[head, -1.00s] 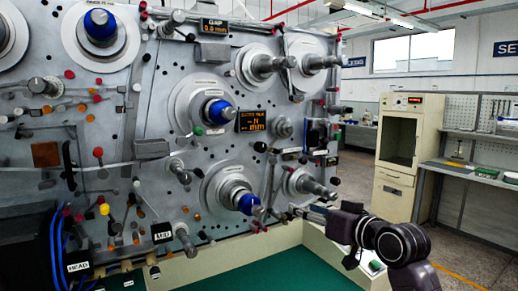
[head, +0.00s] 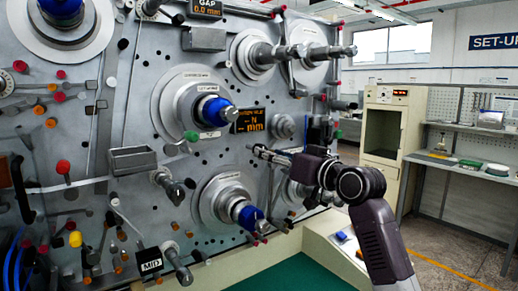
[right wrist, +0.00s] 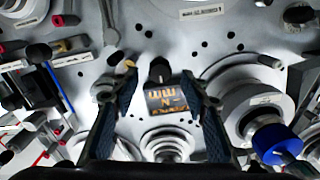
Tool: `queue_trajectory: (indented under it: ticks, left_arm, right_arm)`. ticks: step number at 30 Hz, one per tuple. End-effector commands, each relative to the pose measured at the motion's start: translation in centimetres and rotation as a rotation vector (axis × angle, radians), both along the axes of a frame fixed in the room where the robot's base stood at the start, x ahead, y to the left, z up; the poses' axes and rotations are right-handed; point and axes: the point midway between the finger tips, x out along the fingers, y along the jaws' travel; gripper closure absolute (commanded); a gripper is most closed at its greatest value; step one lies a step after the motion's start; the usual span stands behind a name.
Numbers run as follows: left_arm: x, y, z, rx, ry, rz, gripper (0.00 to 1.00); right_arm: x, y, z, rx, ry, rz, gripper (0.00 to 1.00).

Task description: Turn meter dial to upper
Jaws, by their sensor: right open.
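The meter display (head: 248,121), a black panel with orange "N" and "mm" text, sits on the grey machine face; it shows upside down in the right wrist view (right wrist: 165,102). In that view a black dial knob (right wrist: 158,69) stands just past the display, between my fingertips. In the head view the dial is hidden behind my gripper. My right gripper (head: 257,152) is open and points at the panel just below the display. In the right wrist view its two fingers (right wrist: 157,77) stand either side of the dial with gaps; contact is not visible. My left gripper is out of view.
Blue-cored spindles (head: 214,111) and (head: 246,214) stick out near my right gripper, above and below it. Grey rollers (head: 290,52) project at upper right. A grey tray (head: 132,160) is at left. Open floor and a beige cabinet (head: 385,130) lie right.

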Motion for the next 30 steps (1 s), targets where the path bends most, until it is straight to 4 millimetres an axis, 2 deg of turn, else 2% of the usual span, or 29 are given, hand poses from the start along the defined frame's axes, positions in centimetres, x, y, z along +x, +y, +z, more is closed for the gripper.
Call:
queue_trajectory:
  ticks: [5,12,18,24,30]
  left_arm:
    - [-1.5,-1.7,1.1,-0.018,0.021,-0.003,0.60]
    - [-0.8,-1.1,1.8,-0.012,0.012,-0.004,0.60]
    - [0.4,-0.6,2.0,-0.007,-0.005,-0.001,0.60]
    - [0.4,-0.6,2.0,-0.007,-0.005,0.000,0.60]
    - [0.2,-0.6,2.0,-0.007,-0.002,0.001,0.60]
  right_arm:
    - [2.0,1.6,0.2,0.000,0.003,0.002,0.59]
    - [3.7,2.7,0.1,-0.001,0.002,0.000,0.59]
    - [4.1,3.0,0.0,-0.002,0.001,0.000,0.59]
    - [4.1,3.0,-0.1,-0.001,0.002,0.000,0.59]
    - [4.1,3.0,-0.1,-0.001,0.001,0.000,0.81]
